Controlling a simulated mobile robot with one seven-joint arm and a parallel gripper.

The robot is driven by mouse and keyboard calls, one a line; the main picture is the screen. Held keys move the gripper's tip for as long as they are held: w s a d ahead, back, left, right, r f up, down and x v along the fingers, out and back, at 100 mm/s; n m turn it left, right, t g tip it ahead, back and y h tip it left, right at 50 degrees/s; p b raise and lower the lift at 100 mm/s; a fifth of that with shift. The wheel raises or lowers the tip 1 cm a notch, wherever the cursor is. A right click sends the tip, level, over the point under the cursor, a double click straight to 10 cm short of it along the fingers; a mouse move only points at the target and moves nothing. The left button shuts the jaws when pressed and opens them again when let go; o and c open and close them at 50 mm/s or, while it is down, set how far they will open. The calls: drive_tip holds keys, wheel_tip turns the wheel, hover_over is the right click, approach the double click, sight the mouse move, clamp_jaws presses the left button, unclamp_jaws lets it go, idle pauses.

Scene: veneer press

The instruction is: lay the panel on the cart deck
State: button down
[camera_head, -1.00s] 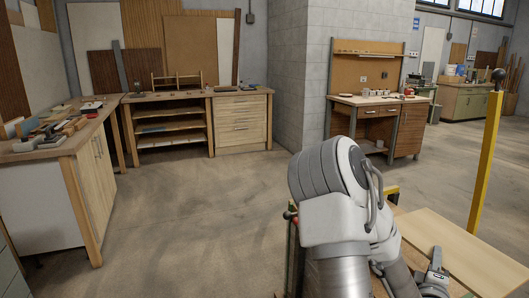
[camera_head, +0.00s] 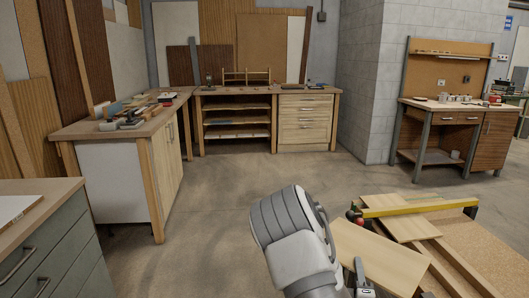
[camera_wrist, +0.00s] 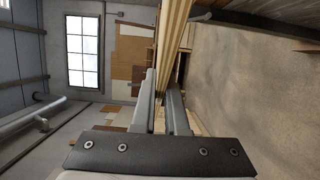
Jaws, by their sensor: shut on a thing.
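My gripper (camera_head: 362,276) is at the lower middle right of the head view, at the near edge of a light wooden panel (camera_head: 378,253). In the wrist view my gripper (camera_wrist: 163,88) is shut on the panel (camera_wrist: 174,35), which shows edge-on as a pale strip running away between the fingers. In the head view the panel looks roughly flat, overlapping the near left side of a low wooden structure with a brown board top (camera_head: 492,240), perhaps the cart. I cannot tell whether the panel touches it. My arm hides part of the panel's left side.
A yellow bar (camera_head: 420,207) with a red knob crosses the structure's far end, by another pale board (camera_head: 405,228). A grey-green drawer cabinet (camera_head: 60,250) stands near left, a cluttered workbench (camera_head: 112,165) behind it. Open concrete floor (camera_head: 200,230) lies between.

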drive_tip(key=w+a+f+n+y, duration=0.15)
drive_tip(key=a+f+y, duration=0.3)
drive_tip(key=a, duration=0.75)
wheel_tip(320, 180, up, 17)
drive_tip(key=p, duration=1.6)
drive_tip(key=shift+s+n+p, duration=0.2)
drive_tip(key=shift+n+p, duration=0.1)
drive_tip(key=shift+n, duration=0.15)
drive_tip(key=shift+f+h, duration=0.1)
drive_tip(key=shift+h, duration=0.15)
